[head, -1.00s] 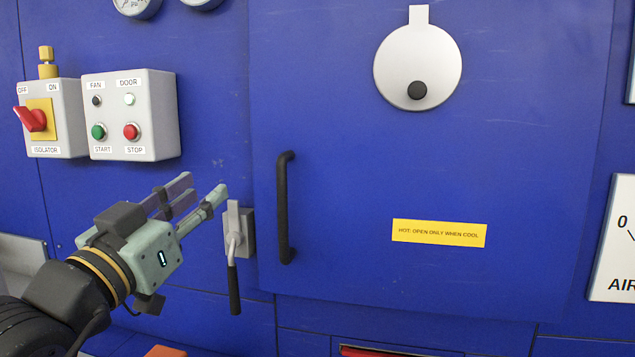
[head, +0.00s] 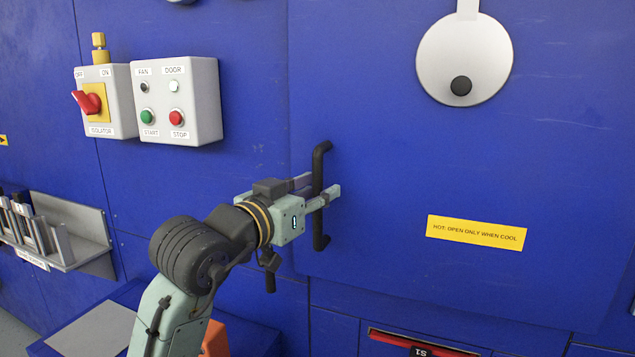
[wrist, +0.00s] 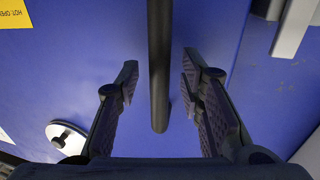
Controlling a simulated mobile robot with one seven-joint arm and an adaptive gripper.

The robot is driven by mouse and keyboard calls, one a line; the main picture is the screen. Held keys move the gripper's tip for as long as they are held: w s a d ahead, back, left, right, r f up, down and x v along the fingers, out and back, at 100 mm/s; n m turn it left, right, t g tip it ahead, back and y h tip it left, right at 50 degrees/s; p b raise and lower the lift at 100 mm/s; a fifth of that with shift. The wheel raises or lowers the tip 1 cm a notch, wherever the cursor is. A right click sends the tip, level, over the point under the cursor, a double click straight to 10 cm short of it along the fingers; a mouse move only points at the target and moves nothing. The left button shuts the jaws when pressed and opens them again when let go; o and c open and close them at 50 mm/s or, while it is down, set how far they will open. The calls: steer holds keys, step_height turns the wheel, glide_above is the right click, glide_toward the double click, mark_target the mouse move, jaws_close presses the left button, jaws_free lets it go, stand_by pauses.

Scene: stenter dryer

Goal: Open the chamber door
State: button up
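The blue chamber door (head: 390,150) looks flush with the blue panel around it. Its black vertical bar handle (head: 320,160) is near the door's left edge. My gripper (head: 321,187) is open at the handle. In the wrist view the bar (wrist: 160,60) runs between the two spread fingers (wrist: 155,98), with a gap on both sides. The latch left of the handle is mostly hidden behind my gripper in the head view; only the tip of its black lever (head: 270,284) shows, hanging down. A light grey part, likely the latch, shows at the upper right in the wrist view (wrist: 296,22).
A grey fan and door button box (head: 190,100) and an isolator box with a red knob (head: 88,103) are on the wall at left. A round silver cover (head: 440,60) and yellow warning label (head: 477,233) are on the door. A grey shelf (head: 85,240) sticks out at lower left.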

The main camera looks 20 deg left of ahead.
steer(key=shift+w+d, duration=0.1)
steer(key=shift+w, duration=0.3)
steer(key=shift+c, duration=0.4)
jaws_close()
